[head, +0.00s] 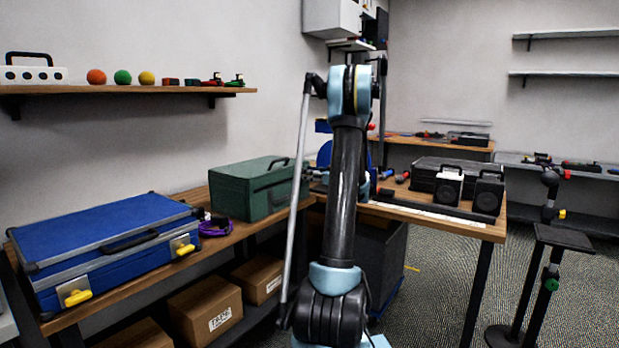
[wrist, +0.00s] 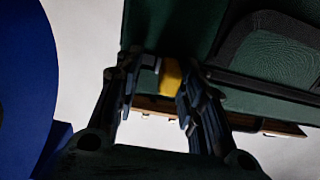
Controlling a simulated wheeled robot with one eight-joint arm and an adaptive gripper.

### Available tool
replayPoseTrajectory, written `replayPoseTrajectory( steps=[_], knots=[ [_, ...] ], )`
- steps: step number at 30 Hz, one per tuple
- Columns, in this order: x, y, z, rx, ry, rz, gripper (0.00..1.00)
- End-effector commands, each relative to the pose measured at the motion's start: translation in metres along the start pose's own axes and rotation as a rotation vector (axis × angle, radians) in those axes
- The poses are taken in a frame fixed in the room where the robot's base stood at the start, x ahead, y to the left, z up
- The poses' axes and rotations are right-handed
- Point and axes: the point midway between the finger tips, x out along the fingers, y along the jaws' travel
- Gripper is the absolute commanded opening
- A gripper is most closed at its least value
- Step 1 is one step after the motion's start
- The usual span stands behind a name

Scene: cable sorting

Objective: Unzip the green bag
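The green bag (head: 242,193), box-shaped with a dark handle, sits on the wooden bench in the head view, left of my arm. In the wrist view, green fabric (wrist: 165,22) with a dark, rounded panel fills the upper right. A small yellow tab (wrist: 171,77) shows between the fingers of my gripper (wrist: 157,88), nearer the right finger. The fingers stand apart, and I see no clear grip on the tab. Whether a finger touches it is too dark to tell.
A blue case (head: 105,232) with yellow latches and a purple cable coil (head: 215,227) lie left of the bag. Cardboard boxes (head: 206,308) stand on the lower shelf. A large blue shape (wrist: 25,80) fills the wrist view's left side.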

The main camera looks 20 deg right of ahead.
Motion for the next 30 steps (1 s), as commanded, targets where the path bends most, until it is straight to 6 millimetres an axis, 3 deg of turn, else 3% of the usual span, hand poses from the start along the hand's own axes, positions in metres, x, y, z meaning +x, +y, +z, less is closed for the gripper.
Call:
replayPoseTrajectory(
  steps=[7,11,24,30],
  knots=[
    [-0.002,-0.001,0.0,0.0,-0.001,-0.001,0.35],
    [-0.013,-0.001,0.0,0.0,-0.001,-0.001,0.35],
    [-0.092,0.001,0.001,0.0,-0.001,0.002,0.35],
    [-0.113,0.001,0.001,0.0,-0.001,0.001,0.35]
  ],
)
